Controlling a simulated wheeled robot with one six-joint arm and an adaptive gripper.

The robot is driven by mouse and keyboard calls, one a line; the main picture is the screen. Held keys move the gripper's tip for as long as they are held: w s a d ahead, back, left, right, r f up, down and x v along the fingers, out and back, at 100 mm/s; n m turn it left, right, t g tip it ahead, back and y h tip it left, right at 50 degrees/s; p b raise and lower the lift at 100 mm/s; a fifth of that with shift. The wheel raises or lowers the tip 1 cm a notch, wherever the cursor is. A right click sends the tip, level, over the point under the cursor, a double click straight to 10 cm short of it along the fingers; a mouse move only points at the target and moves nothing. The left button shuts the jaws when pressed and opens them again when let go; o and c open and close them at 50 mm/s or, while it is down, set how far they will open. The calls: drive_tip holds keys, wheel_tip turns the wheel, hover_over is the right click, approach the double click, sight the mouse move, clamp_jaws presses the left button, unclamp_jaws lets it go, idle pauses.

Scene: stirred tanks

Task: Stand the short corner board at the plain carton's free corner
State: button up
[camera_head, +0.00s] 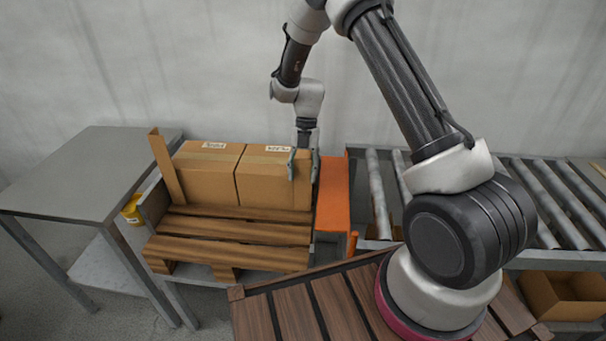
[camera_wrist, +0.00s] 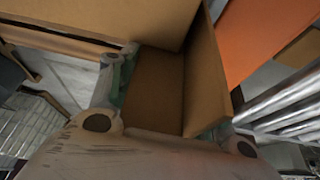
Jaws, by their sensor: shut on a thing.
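My gripper (camera_head: 303,165) is at the front right corner of the right carton (camera_head: 268,182) on the pallet. It is shut on the short corner board (camera_wrist: 205,75), a brown L-shaped piece between the fingers in the wrist view. The board is close against the carton face (camera_wrist: 110,18); I cannot tell whether they touch. In the head view the board is hard to tell from the carton behind the fingers. A second carton (camera_head: 203,178) stands to the left. A taller corner board (camera_head: 166,166) stands at its left corner, leaning slightly.
The wooden pallet (camera_head: 230,238) has bare slats in front of the cartons. An orange panel (camera_head: 333,195) and a roller conveyor (camera_head: 378,190) lie to the right. A grey table (camera_head: 85,165) is on the left. An open carton (camera_head: 565,295) sits under the rollers.

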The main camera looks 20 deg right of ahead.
drive_tip(key=shift+s+f, duration=0.2)
drive_tip(key=shift+f, duration=0.8)
drive_tip(key=c, duration=0.3)
drive_tip(key=o, duration=1.3)
drive_tip(key=shift+o, duration=0.4)
drive_tip(key=shift+w+d+f, duration=0.1)
drive_tip(key=shift+f, duration=0.05)
drive_tip(key=shift+w+r, duration=0.1)
drive_tip(key=shift+r, duration=0.1)
